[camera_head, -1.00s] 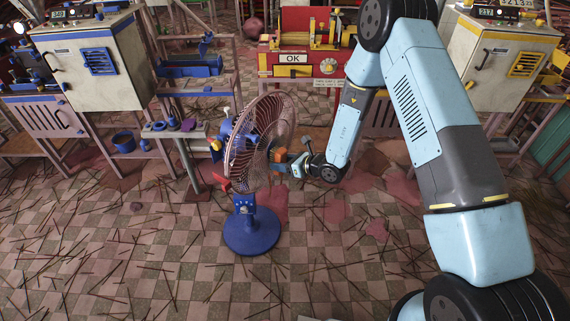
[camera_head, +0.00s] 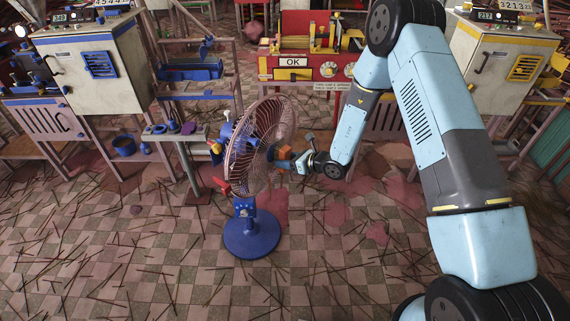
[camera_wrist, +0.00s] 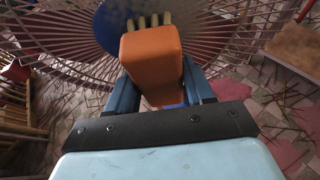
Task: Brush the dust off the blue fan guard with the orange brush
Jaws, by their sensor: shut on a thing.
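The blue fan stands on the floor on its round blue base (camera_head: 251,236), with its fan guard (camera_head: 246,143) upright and facing right. The guard's wires look dull pinkish-brown in the head view. My gripper (camera_head: 292,161) is at the right side of the guard. In the wrist view its two blue fingers are shut on the orange brush (camera_wrist: 152,62). The brush's pale bristles (camera_wrist: 150,21) point at the guard's blue centre (camera_wrist: 118,28), with the guard wires (camera_wrist: 60,30) spread around it. I cannot tell whether the bristles touch the guard.
A narrow bench (camera_head: 181,134) with small blue parts stands behind the fan at left. A red machine (camera_head: 298,68) with an OK sign stands at the back. Cabinets stand left (camera_head: 92,65) and right (camera_head: 503,58). The tiled floor in front is strewn with thin sticks.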

